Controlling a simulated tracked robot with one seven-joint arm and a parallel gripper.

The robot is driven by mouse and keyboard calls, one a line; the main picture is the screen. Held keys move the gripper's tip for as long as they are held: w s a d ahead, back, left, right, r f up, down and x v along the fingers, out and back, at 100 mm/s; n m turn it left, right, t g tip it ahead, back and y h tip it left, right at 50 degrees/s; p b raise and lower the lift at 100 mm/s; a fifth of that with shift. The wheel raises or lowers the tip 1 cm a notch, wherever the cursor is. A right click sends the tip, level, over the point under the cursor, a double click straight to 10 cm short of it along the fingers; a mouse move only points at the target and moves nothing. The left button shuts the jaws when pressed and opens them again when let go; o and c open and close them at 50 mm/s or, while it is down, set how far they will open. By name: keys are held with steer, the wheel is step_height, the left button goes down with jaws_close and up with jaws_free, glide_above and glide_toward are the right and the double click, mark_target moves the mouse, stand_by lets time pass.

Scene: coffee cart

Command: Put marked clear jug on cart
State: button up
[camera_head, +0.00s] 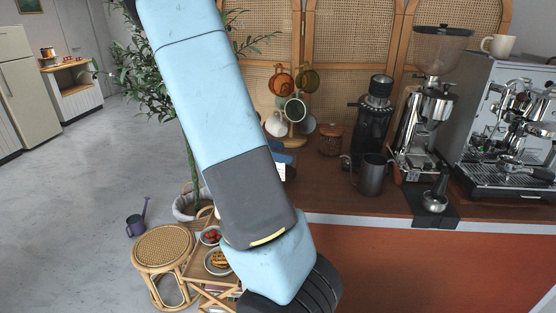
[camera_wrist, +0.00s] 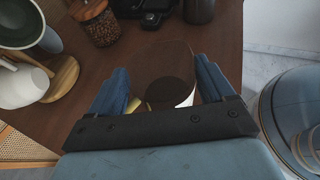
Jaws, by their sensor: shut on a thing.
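In the wrist view my gripper (camera_wrist: 163,72) has its two blue fingers on either side of a see-through jug (camera_wrist: 170,92), and is shut on it. The jug's dark round part and a white patch show between the fingers; its clear walls are hard to make out. The wooden top of the cart (camera_wrist: 225,40) lies below or behind it; I cannot tell whether the jug touches it. In the head view my arm hides most of the gripper and jug. The cart top (camera_head: 330,195) there spreads to the right of my arm.
A mug stand with mugs (camera_head: 294,110), a jar of beans (camera_head: 331,139), a black grinder (camera_head: 374,120), a metal pitcher (camera_head: 371,176) and an espresso machine (camera_head: 505,125) stand on the cart. A rattan stool (camera_head: 163,248) stands on the floor at left. The front strip between jar and pitcher is clear.

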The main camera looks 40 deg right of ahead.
steer(key=shift+f, duration=1.35)
steer(key=o, duration=1.4)
steer(key=shift+c, duration=0.2)
steer(key=shift+w+a, duration=0.1)
steer(key=shift+a, duration=0.05)
steer(key=v, duration=1.2)
steer(key=s+a+r+m+t+y, duration=0.6)
steer(key=s+a, duration=0.2)
steer(key=a, duration=0.2)
steer(key=s+a+r+m+t+y, duration=0.5)
steer(key=s+a+r+m, duration=0.1)
steer(key=s+a, duration=0.3)
steer(key=shift+a+r+t+y, duration=0.4)
steer(key=shift+a+r, duration=0.1)
steer(key=shift+r, duration=0.05)
